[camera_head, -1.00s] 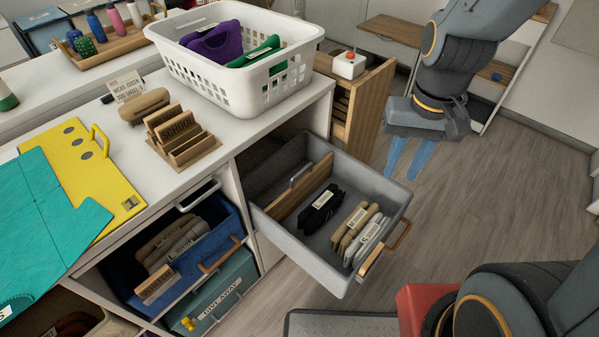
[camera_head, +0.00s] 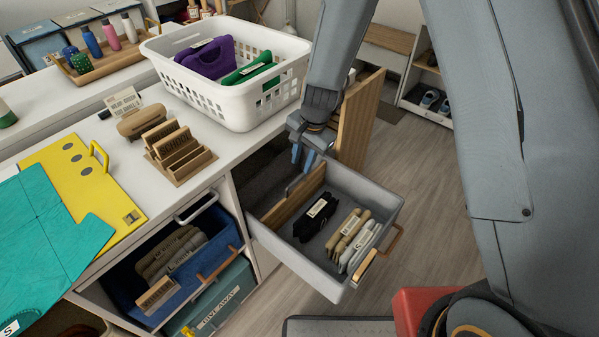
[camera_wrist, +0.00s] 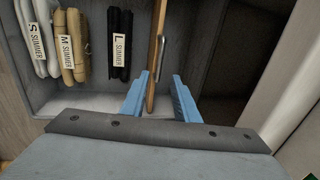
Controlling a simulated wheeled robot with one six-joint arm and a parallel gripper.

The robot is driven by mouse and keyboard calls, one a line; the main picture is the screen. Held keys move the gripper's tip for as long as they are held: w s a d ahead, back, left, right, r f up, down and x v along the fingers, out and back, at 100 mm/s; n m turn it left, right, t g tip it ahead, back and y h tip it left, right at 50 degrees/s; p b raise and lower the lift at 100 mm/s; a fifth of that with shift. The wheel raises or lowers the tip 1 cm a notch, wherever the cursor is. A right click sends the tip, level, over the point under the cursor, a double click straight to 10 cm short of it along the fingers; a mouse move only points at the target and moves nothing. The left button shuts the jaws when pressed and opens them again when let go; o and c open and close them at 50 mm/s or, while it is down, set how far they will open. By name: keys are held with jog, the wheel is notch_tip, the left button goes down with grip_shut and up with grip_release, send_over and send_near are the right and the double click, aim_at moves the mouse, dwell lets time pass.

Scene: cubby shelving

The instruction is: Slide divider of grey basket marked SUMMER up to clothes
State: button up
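The grey basket (camera_head: 300,262) is pulled out of the shelf. In it stand dark clothes (camera_head: 315,215) tagged L SUMMER, tan clothes (camera_head: 348,232) tagged M and pale clothes (camera_head: 365,247) tagged S. The wooden divider (camera_head: 290,210) stands upright across the basket, with a gap to the dark clothes. My gripper (camera_head: 303,158) is open at the divider's far end. In the wrist view its blue fingers (camera_wrist: 160,98) lie either side of the divider, apart from it; their depth is unclear.
A white laundry basket (camera_head: 215,98) stands on the counter beside my arm. A wooden panel (camera_head: 362,115) rises just behind the grey basket. A blue basket (camera_head: 128,288) and a teal GIVE AWAY box (camera_head: 225,300) sit in the shelf at left.

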aim_at(299, 177)
jog(key=shift+w+a+f, duration=0.1)
jog(key=shift+a+f, duration=0.05)
jog(key=shift+f, duration=0.9)
jog(key=shift+w+a+f, duration=0.15)
jog(key=shift+f, duration=0.9)
jog(key=shift+w+a+f, duration=0.1)
jog(key=shift+a+f, duration=0.05)
jog(key=shift+f, duration=0.9)
jog(key=shift+c, duration=0.4)
grip_shut()
